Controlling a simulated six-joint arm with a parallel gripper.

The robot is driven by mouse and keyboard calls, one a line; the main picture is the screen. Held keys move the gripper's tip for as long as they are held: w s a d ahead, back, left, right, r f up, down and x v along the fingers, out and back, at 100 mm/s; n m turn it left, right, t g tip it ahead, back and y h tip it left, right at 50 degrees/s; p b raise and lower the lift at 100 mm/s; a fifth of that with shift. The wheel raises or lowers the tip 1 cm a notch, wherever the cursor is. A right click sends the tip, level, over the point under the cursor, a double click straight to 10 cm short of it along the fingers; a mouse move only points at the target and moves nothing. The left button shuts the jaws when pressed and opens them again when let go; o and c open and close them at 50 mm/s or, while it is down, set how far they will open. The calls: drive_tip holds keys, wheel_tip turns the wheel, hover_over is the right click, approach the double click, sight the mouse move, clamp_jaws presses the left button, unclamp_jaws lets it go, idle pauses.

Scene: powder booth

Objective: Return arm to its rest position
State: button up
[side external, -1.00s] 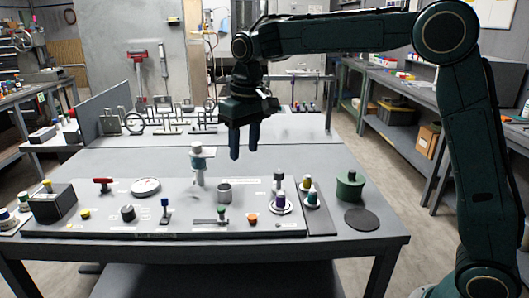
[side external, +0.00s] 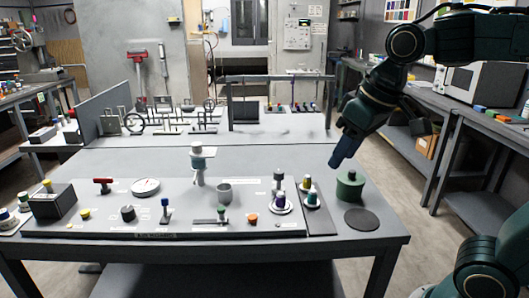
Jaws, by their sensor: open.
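My gripper (side external: 341,160) is at the right of the work table (side external: 345,247), tilted down to the left. Its blue fingers show nothing held between them; one finger largely covers the other from this side. In the picture the fingertips are just above and left of a green canister (side external: 350,186). I cannot tell the exact height between them. My arm comes in from the upper right and its lower part shows at the bottom right.
A panel on the table carries a white and teal stand (side external: 198,165), a grey cup (side external: 224,193), a dial (side external: 145,187) and small bottles (side external: 312,198). A dark round pad (side external: 362,219) lies near the right edge. A frame (side external: 278,78) stands behind.

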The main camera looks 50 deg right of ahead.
drive_tip(key=s+d+f+t, duration=0.1)
drive_tip(key=s+f, duration=0.3)
drive_tip(key=s, duration=0.4)
drive_tip(key=shift+s+f, duration=0.3)
drive_tip(key=shift+s, duration=0.1)
idle(1.0)
